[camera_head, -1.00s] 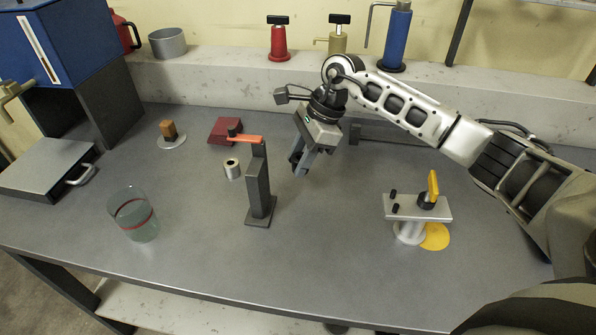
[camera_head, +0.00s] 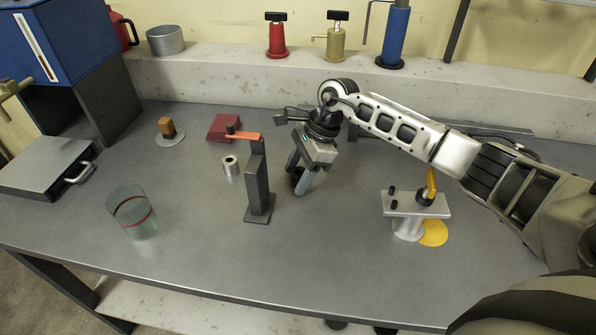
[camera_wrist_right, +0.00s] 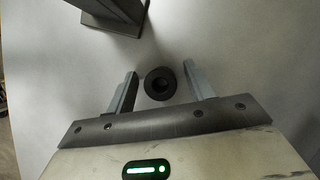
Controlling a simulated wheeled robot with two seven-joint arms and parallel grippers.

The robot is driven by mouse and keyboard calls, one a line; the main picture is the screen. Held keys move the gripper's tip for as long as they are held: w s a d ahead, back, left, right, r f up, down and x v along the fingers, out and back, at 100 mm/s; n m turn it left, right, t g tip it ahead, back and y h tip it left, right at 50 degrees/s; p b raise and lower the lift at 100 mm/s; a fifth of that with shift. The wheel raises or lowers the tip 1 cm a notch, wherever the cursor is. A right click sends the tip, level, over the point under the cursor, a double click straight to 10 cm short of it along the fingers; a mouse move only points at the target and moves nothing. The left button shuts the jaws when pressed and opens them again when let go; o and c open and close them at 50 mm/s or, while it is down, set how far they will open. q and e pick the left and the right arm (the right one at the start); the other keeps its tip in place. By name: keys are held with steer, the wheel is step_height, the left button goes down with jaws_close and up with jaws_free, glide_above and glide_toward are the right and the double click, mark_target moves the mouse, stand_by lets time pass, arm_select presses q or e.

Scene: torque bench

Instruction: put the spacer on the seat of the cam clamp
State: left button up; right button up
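A dark ring (camera_wrist_right: 160,83), likely the spacer, lies flat on the bench in the right wrist view. My right gripper (camera_wrist_right: 161,78) is open, with a finger on each side of the ring and a gap to both. In the head view my right gripper (camera_head: 298,178) points down low over the bench, mostly hiding the ring. The likely cam clamp (camera_head: 415,208) stands at the right, with a silver plate, two black pegs and a raised yellow lever (camera_head: 431,183). My left gripper is not in view.
A dark post with an orange lever (camera_head: 257,185) stands just left of my right gripper. A small pale hollow cylinder (camera_head: 231,166), a red block (camera_head: 222,127) and a glass (camera_head: 133,214) are further left. A yellow disc (camera_head: 433,233) lies by the clamp's base.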

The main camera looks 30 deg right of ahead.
steer(key=shift+r+p, duration=0.3)
steer(key=shift+p, duration=0.05)
steer(key=shift+d+r, duration=0.2)
steer(key=shift+r, duration=0.1)
steer(key=b+v, duration=0.1)
steer(key=v, duration=1)
